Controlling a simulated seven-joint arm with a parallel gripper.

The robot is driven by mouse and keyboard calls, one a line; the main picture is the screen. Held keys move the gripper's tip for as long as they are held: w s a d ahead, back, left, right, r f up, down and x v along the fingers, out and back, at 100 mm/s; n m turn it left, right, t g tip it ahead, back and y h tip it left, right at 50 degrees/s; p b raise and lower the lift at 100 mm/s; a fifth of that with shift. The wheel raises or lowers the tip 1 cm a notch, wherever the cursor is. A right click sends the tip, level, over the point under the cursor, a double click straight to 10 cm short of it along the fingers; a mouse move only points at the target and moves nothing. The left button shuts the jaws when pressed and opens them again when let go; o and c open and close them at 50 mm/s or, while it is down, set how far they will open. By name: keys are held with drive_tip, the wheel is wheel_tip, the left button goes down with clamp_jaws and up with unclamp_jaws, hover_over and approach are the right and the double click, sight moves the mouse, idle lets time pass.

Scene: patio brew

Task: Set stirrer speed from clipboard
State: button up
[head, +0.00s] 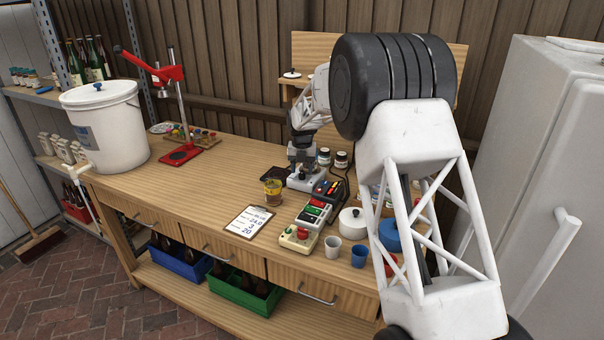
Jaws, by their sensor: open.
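The clipboard (249,222) lies flat near the front edge of the bench, with a white sheet and blue handwriting. I can make out roughly 24.0, 3 and 20; the labels are too small to read. My gripper (303,168) is open and points down at the back of the bench, just above or in front of a small white-based device (304,184). I cannot tell whether they touch. Which device is the stirrer is not clear. A beige box with a red button (298,238), a green-and-white switch box (314,212) and a dark box with coloured buttons (329,190) stand nearby.
A glass with amber content (272,192) stands behind the clipboard. A white lidded pot (350,224) and small cups (332,247) stand to the right. My arm hides the bench's right end. A white bucket (103,125) and red stand (180,152) are left; the bench's left-middle is clear.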

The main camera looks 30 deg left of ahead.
drive_tip(key=shift+f, duration=1.05)
drive_tip(key=c, duration=0.9)
